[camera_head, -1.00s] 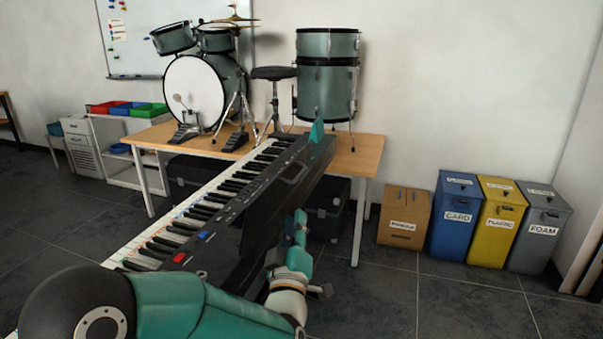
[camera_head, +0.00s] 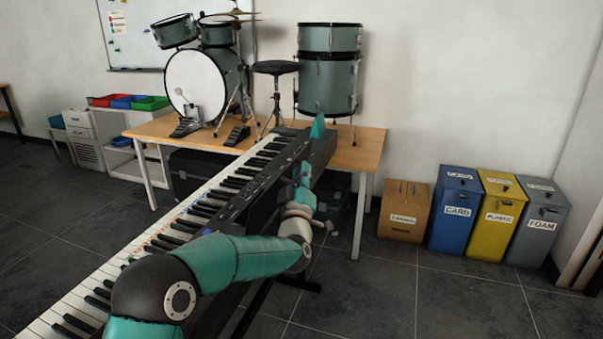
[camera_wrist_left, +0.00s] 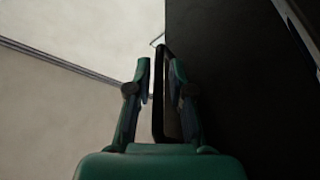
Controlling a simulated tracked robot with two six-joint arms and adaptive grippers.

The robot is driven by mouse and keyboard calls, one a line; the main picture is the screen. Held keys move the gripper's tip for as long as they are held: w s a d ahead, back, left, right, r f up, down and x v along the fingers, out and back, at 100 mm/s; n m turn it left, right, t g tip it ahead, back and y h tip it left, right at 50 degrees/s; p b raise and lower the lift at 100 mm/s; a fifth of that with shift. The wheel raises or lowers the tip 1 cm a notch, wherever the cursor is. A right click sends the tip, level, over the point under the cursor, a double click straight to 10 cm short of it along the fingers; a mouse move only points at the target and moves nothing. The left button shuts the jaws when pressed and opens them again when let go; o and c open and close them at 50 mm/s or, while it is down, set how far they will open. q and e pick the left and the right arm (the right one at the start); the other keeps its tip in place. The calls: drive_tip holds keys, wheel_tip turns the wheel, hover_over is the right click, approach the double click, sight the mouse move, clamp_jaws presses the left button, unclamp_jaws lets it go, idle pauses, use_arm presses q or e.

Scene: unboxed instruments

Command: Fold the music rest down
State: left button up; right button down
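The keyboard (camera_head: 205,212) runs from the lower left to the table, white keys facing left. The dark panel along its right side, which looks like the music rest (camera_head: 322,152), shows near the far end. My arm hides its near part, so I cannot tell its exact tilt. My left gripper (camera_head: 304,176) is at its right side. In the left wrist view a thin dark slab (camera_wrist_left: 159,95), probably part of the music rest, shows between the fingers of the left gripper (camera_wrist_left: 160,78). The fingers stand apart with a gap beside the slab; contact is unclear. My right gripper is out of view.
A wooden table (camera_head: 368,150) holds a drum kit (camera_head: 195,83), a stool (camera_head: 275,68) and stacked drums (camera_head: 328,82). A carton (camera_head: 403,210) and several bins stand right.

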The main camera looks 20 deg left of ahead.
use_arm(q)
clamp_jaws()
